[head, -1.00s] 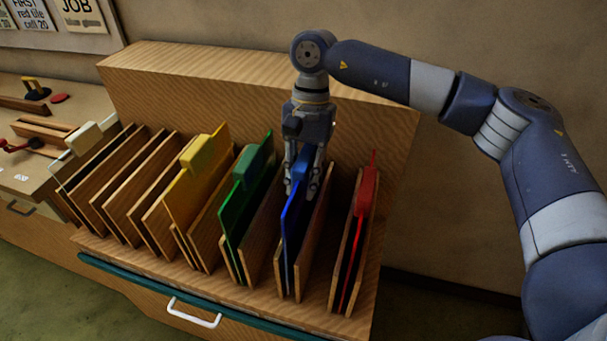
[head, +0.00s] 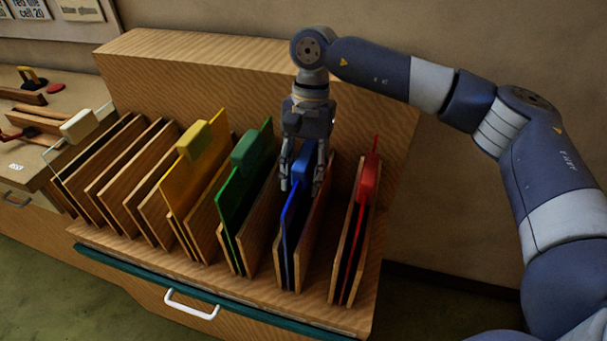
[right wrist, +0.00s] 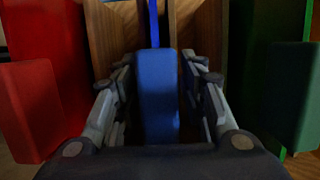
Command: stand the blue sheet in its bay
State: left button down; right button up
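The blue sheet (head: 290,230) stands upright between two wooden dividers, in the bay between the green sheet (head: 235,200) and the red sheet (head: 357,225). Its blue grip block (head: 301,172) is at the top edge. My right gripper (head: 304,188) points down over this block, one finger on each side. In the right wrist view the block (right wrist: 157,95) sits between the spread fingers, with a narrow dark gap on both sides. My left gripper is out of view.
A yellow sheet (head: 192,180) and a clear sheet with a cream block (head: 79,126) stand in the rack further left. Several dividers between those two hold no visible sheet. A bench (head: 25,180) with small tools lies at the far left.

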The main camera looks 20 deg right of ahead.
jog(key=shift+s+f, duration=0.1)
jog(key=shift+f, duration=0.15)
jog(key=v, duration=1.2)
jog(key=shift+r, duration=0.15)
